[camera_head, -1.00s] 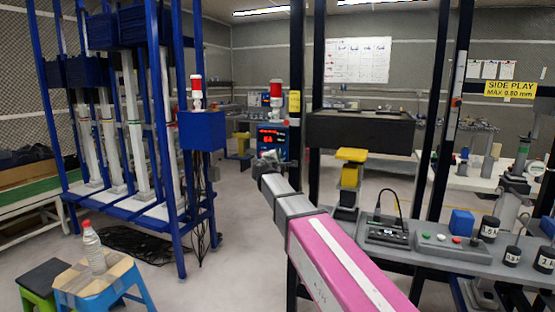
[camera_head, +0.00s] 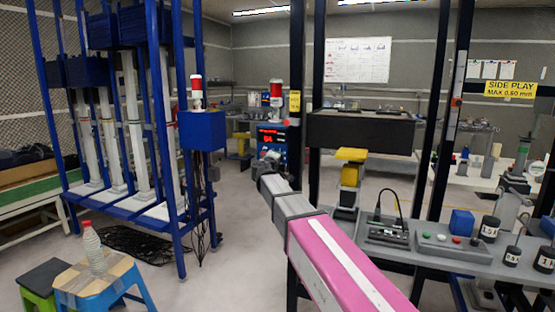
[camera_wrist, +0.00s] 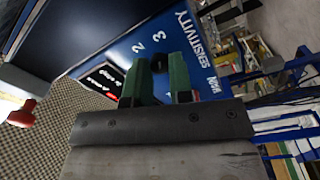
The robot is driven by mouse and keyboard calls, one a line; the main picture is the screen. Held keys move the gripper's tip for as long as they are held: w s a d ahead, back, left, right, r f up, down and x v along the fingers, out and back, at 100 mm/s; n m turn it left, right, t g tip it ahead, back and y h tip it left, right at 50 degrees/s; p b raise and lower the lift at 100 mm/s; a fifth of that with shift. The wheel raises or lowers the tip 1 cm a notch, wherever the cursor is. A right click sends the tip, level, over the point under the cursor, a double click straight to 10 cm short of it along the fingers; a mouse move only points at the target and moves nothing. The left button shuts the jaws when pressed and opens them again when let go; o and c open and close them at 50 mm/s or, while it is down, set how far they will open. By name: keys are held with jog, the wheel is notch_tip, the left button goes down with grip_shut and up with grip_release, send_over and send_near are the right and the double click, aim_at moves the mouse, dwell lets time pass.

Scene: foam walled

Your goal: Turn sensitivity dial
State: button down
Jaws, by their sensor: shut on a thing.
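The blue control box (camera_head: 272,138) with a lit red display stands in the middle of the head view, at the end of my pink and grey arm. In the wrist view its blue panel (camera_wrist: 208,72) shows the word SENSITIVITY and the numbers 2 and 3. My gripper (camera_wrist: 161,72) has two green fingers at this panel. They are shut on the small dark sensitivity dial (camera_wrist: 160,62), which is mostly hidden between them. In the head view the dial and fingertips are too small to make out.
A blue rack (camera_head: 172,215) with a beacon box stands at left. A stool (camera_head: 100,278) bearing a bottle (camera_head: 93,250) is in front of it. A grey bench (camera_head: 460,262) with a button box and weights is at right. A red knob (camera_wrist: 22,115) shows at left in the wrist view.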

dwell(0.4)
jog(key=c, duration=1)
grip_release()
jog(key=shift+s, duration=0.1)
jog(key=v, duration=1)
jog(key=shift+s+a, duration=0.15)
jog(key=shift+s, duration=0.2)
jog(key=shift+a, duration=0.1)
